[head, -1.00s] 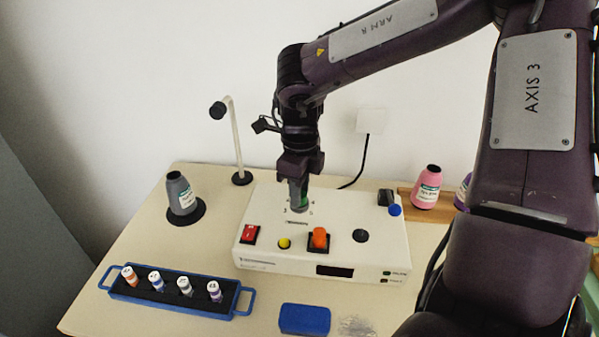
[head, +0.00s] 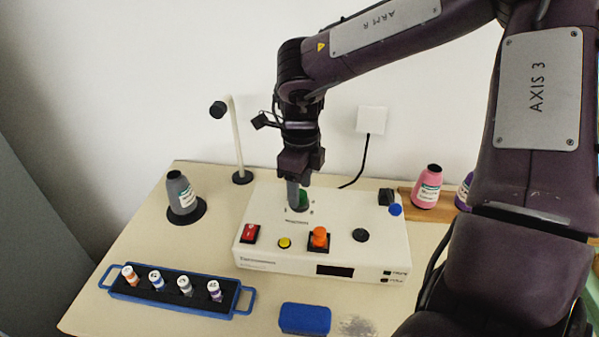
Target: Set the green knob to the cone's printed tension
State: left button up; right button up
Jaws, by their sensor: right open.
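The green knob (head: 303,197) sits on the top of a white control box, towards its back left. Printed marks show around it, too small to read. My right gripper (head: 298,204) points down at the knob with its jaws open, and its fingers hide part of the knob. I cannot tell whether the fingers touch it. A grey cone (head: 181,194) with a white label stands upright on a black round base at the left. The label's print is too small to read. My left gripper is not in view.
The white box (head: 270,256) carries a red switch (head: 250,233), yellow button (head: 285,242), orange knob (head: 319,238) and dark display. A blue rack (head: 190,303) of small spools, a blue block (head: 304,318), a thread guide post (head: 237,140) and a pink cone (head: 427,187) stand around it.

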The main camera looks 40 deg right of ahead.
notch_tip(320, 180, up, 7)
jog(key=shift+r, duration=0.1)
dwell(0.7)
